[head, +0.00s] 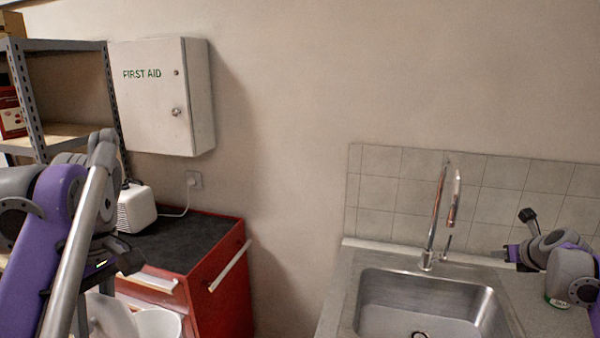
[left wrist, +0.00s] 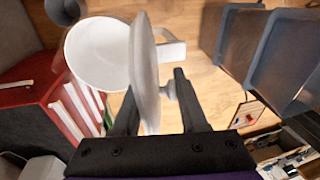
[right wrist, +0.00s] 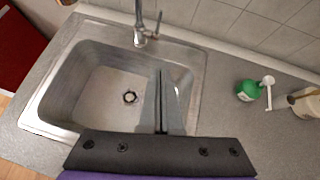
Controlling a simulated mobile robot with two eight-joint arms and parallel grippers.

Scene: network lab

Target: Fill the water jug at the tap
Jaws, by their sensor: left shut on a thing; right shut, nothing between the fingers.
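The white jug (left wrist: 92,55) shows from above in the left wrist view, with its mouth uncovered and its handle to the right. It also shows at the bottom left of the head view (head: 160,322). My left gripper (left wrist: 155,82) is shut on a white lid-like disc (left wrist: 145,70) with a small knob, seen edge-on beside the jug. The chrome tap (head: 433,215) arches over the steel sink (head: 430,290). My right gripper (right wrist: 163,75) is shut and empty above the sink's right side. I cannot see into the jug well enough to tell any water.
A red cabinet (head: 228,300) with a black top stands left of the sink counter. A first aid box (head: 155,95) hangs on the wall. A green bottle (right wrist: 247,91) and a beige container (right wrist: 305,103) stand on the counter right of the sink. The sink basin is empty.

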